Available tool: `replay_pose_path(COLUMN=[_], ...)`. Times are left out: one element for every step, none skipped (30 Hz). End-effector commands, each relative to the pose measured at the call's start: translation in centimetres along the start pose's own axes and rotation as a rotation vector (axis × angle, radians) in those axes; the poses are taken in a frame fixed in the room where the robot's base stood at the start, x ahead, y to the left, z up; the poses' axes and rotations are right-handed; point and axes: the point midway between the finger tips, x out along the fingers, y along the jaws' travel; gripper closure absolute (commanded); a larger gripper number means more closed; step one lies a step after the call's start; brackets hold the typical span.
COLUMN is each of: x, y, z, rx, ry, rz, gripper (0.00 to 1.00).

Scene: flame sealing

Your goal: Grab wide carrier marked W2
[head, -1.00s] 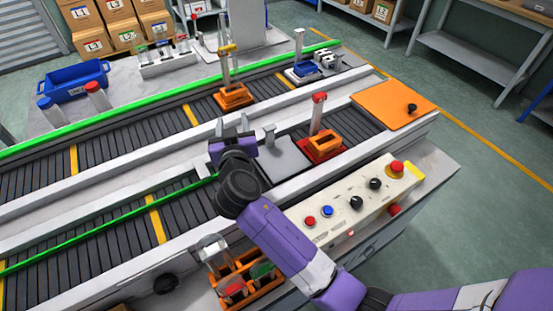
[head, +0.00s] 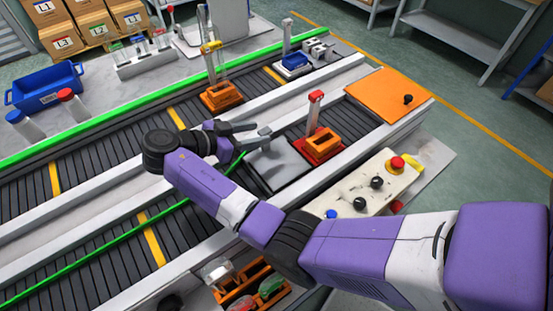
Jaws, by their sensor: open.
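No W2 marking is readable, so I cannot tell which carrier it names. An orange carrier with a yellow-topped upright (head: 221,96) stands on the far belt. A red-based carrier with an orange block and a red-topped upright (head: 319,146) stands on the near belt. A blue carrier with a tall upright (head: 293,63) is farther back on the far belt. My gripper (head: 258,133) is open, its fingers pointing right. It is left of the red-based carrier and nearer than the orange one. In the picture its fingertips overlap the small grey post by the grey plate; contact cannot be told.
The grey plate (head: 281,167) lies beside the red-based carrier. A green rail (head: 130,104) runs along the far belt. An orange panel (head: 389,93) covers the near belt's right end. A control box (head: 372,183) and an orange parts bin (head: 245,291) stand along the front.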

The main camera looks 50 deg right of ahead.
Motion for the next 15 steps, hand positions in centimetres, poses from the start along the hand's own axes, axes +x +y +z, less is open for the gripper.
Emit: replay_pose_path(x=[0.6,0.9,1.3,1.6,1.9,2.3,2.6,3.0,3.5,4.0,4.5,5.0,5.5,5.8,6.2], y=[0.1,0.0,0.1,0.0,0.0,0.0,0.0,0.0,-0.1,-0.1,-0.1,-0.2,-0.2,-0.2,-0.2], z=[-0.2,-0.2,-0.2,-0.2,-0.2,-0.2,-0.2,-0.2,-0.2,-0.2,-0.2,-0.1,0.0,0.1,0.1], rx=[-0.001,-0.001,-0.001,-0.002,-0.002,-0.002,-0.002,-0.003,-0.004,-0.003,-0.003,-0.003,-0.003,-0.002,-0.002], ry=[0.000,-0.001,-0.001,-0.001,-0.001,-0.001,0.000,0.000,0.000,0.000,0.000,0.000,0.000,0.000,0.000], rz=[0.003,0.003,0.003,0.002,0.001,0.002,0.003,0.003,0.003,0.003,0.002,0.003,0.002,0.000,0.001], gripper=[0.53,0.53,0.53,0.53,0.53,0.53,0.53,0.53,0.53,0.53,0.53,0.53,0.53,0.53,0.53])
